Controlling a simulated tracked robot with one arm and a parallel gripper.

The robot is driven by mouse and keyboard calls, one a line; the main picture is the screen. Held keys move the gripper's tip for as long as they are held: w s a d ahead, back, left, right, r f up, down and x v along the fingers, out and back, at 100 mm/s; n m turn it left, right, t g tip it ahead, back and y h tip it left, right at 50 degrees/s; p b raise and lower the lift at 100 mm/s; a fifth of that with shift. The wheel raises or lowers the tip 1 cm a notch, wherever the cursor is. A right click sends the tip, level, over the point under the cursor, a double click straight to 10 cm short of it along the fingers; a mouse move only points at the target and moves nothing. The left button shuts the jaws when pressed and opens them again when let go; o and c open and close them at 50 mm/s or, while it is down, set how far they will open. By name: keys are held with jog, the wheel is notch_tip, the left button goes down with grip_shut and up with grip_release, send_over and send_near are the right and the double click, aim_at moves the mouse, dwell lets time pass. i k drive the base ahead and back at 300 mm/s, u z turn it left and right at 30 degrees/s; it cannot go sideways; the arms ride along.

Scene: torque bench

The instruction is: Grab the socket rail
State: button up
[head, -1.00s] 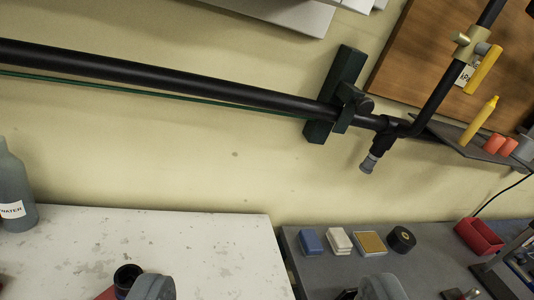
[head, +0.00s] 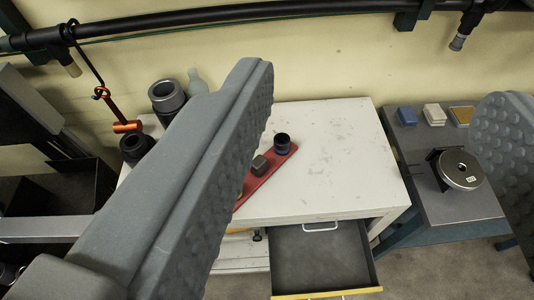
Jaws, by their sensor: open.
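The socket rail (head: 274,173) is a red strip lying slantwise on the white cabinet top, left of its middle. A dark socket (head: 282,143) stands at its far end and a smaller grey one (head: 260,166) beside that. Its near part is hidden behind my left finger. My gripper (head: 382,95) is open, with wide grey studded fingers far apart in the picture. The left finger overlaps the rail in view; the right one is cut off at the right edge. Nothing shows held between them. I cannot tell the fingers' height above the cabinet.
Large dark sockets (head: 167,96) and a grey bottle (head: 197,82) stand at the cabinet's back left. An open drawer (head: 325,262) juts out in front. A grey bench (head: 431,150) with a round device (head: 459,169) is at right. The cabinet top's right part is clear.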

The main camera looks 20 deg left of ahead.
aim_at(265, 166)
jog(key=z, duration=0.05)
jog(key=k, duration=1)
jog(key=u, duration=0.75)
jog(key=i, duration=1.6)
jog(key=z, duration=0.25)
